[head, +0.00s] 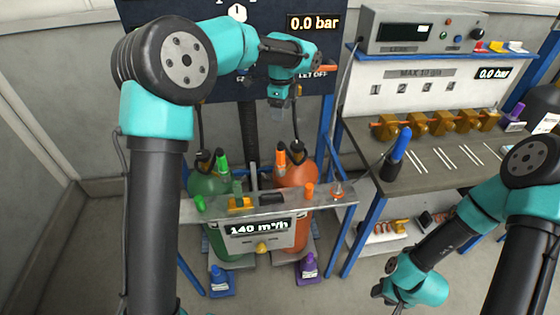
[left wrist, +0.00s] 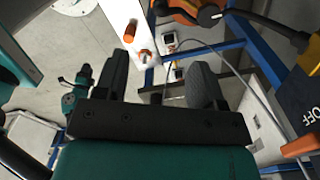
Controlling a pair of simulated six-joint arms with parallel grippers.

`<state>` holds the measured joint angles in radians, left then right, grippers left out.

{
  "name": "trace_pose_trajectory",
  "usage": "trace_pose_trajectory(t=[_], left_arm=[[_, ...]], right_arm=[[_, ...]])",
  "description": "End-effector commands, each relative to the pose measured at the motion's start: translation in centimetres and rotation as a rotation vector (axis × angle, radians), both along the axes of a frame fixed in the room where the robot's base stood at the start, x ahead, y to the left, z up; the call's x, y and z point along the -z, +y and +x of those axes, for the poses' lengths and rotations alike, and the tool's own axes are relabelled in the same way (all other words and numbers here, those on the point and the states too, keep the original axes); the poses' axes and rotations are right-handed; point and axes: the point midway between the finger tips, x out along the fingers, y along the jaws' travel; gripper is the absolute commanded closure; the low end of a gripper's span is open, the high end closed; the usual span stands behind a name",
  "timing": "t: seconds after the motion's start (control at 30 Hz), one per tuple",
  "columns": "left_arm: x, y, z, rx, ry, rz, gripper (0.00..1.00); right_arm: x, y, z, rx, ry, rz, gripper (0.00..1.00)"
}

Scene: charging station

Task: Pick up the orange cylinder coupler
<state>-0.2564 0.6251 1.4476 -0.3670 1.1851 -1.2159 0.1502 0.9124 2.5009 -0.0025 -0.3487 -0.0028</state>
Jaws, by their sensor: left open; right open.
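An orange coupler-like piece (head: 281,158) sits at the hose end above the orange gas cylinder (head: 297,172). A second orange cylindrical piece (head: 308,190) stands on the metal shelf in front; it also shows in the left wrist view (left wrist: 130,33). I cannot tell for sure which one is the coupler. My left gripper (head: 279,113) is open and empty, pointing down above the orange cylinder, apart from both pieces. Its two dark fingers (left wrist: 158,82) show in the left wrist view with nothing between them. My right gripper (head: 386,291) is open and low, at the bottom right, away from the pieces.
A green cylinder (head: 208,183) stands left of the orange one. Hoses hang from the dark panel (head: 160,12) behind. The metal shelf (head: 328,200) crosses in front, with a display (head: 258,228). A workbench (head: 440,172) with brass fittings is at right. Blue posts flank the station.

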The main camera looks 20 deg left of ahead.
Motion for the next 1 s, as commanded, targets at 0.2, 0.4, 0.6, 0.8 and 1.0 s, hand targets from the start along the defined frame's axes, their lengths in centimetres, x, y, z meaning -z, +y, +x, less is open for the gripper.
trace_pose_trajectory(t=[0.2, 0.4, 0.6, 0.8, 1.0], left_arm=[[0.7, 0.0, 0.0, -0.001, 0.002, 0.0, 0.37], [3.4, 0.0, -0.1, -0.001, 0.004, 0.0, 0.37], [6.9, 0.0, -0.1, -0.001, 0.005, 0.0, 0.37], [10.2, 0.0, -0.1, -0.001, 0.004, -0.001, 0.37], [12.2, 0.0, 0.0, -0.001, 0.002, 0.0, 0.37]], right_arm=[[0.0, 0.0, 0.0, 0.0, 0.0, 0.0, 0.57], [0.0, 0.0, 0.0, 0.0, 0.0, 0.0, 0.57], [0.0, 0.0, 0.0, 0.0, 0.0, 0.0, 0.57], [0.0, 0.0, 0.0, 0.0, 0.0, 0.0, 0.57], [0.0, 0.0, 0.0, 0.0, 0.0, 0.0, 0.57]])
